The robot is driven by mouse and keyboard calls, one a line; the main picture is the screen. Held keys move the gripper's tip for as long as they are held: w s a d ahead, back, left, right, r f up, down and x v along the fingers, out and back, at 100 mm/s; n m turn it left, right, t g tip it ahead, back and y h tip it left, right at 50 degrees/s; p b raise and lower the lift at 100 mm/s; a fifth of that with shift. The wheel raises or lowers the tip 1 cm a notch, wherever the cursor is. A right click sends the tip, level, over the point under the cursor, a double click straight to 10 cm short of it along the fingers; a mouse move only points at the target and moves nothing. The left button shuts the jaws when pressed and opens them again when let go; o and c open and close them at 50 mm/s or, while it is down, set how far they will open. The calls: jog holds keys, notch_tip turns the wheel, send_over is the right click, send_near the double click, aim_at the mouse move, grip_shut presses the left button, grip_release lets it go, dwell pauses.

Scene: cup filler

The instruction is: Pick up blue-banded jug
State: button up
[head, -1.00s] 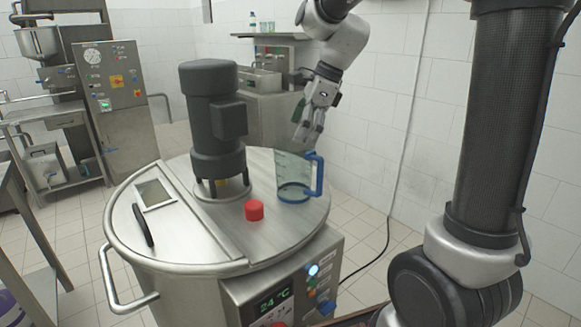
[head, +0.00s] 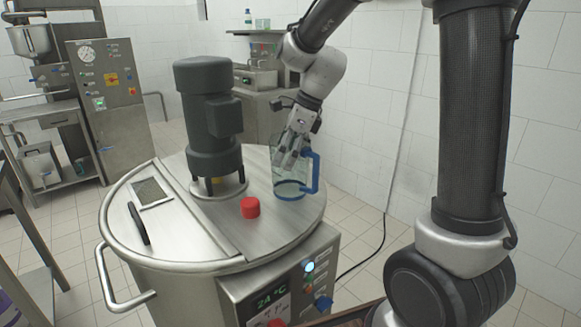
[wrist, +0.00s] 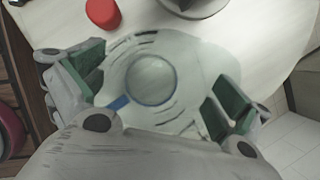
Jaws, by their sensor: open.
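The blue-banded jug (head: 290,187) is clear, with a blue handle on its right side and a blue band near its base. It stands upright on the round steel vat lid, right of the dark motor. My gripper (head: 289,160) is at the jug's upper part, overlapping it in the head view; whether it touches the jug cannot be told there. In the wrist view my gripper (wrist: 158,92) is open, its green-padded fingers spread on either side of the jug (wrist: 150,78), seen from above. The blue handle shows near the left finger, partly hidden.
The steel vat (head: 185,225) carries a dark upright motor (head: 208,115) left of the jug and a red knob (head: 250,207) in front-left. A control box (head: 285,285) is at the vat's front. The white tiled wall stands to the right.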

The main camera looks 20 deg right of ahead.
jog(key=shift+c, duration=0.4)
jog(key=c, duration=0.6)
jog(key=shift+s, duration=0.1)
jog(key=shift+c, duration=0.2)
jog(key=shift+r, duration=0.1)
